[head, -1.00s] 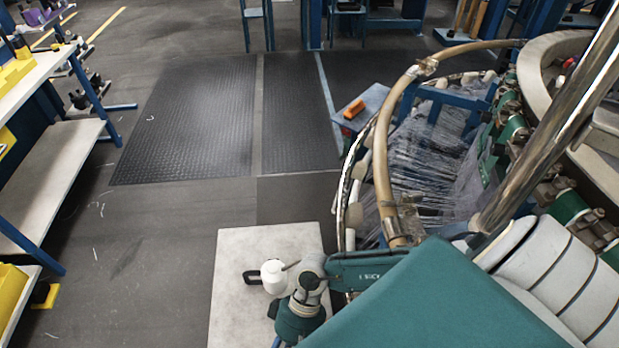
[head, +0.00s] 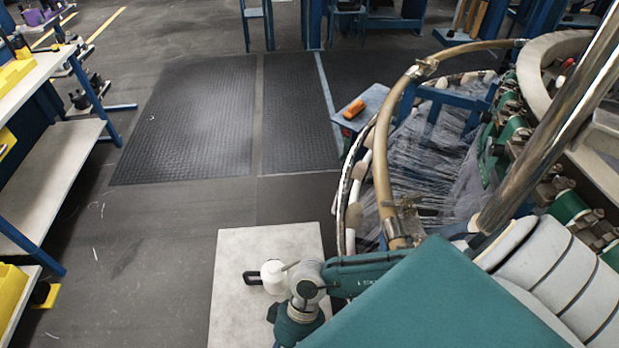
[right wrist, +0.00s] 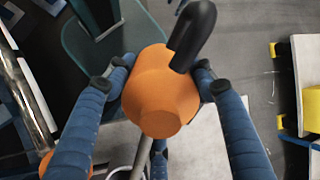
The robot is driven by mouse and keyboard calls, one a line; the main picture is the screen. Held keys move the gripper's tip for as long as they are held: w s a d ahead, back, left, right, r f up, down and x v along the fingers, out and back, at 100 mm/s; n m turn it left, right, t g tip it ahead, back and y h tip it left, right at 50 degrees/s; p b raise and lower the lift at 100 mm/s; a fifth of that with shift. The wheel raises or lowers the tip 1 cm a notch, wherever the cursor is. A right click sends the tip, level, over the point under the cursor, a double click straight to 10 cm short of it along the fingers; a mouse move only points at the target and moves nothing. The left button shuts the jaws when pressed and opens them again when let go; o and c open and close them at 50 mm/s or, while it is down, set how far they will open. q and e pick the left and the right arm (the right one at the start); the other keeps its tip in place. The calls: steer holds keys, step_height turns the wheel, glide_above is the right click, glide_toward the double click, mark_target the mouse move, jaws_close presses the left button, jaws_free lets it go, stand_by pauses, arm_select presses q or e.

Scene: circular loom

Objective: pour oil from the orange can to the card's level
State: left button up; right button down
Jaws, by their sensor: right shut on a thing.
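The gripper and can cannot be made out there. No card can be made out, and no oil level shows. My left gripper is in neither view.
The circular loom (head: 440,150) with its curved rail and rollers fills the right side. A blue stool (head: 372,98) with an orange item stands beside it. A shelf bench (head: 60,165) is at the left. The floor between has dark mats (head: 190,120) and is clear.

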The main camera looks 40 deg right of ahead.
steer(key=shift+w+d+f+t+h, duration=0.15)
steer(key=shift+f+t+h, duration=0.55)
steer(key=shift+f+h, duration=0.6)
steer(key=s+p, duration=0.1)
steer(key=s+r+t+h+p, duration=0.1)
steer(key=p, duration=0.1)
steer(key=s+a+h+p, duration=0.1)
steer(key=shift+s+r+p, duration=0.25)
steer(key=shift+p, duration=0.15)
steer(key=shift+s+a+t, duration=0.1)
steer(key=shift+s+t, duration=0.05)
steer(key=shift+t, duration=0.15)
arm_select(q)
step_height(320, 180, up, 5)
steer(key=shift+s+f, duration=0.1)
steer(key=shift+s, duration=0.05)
arm_select(e)
steer(key=shift+w, duration=0.2)
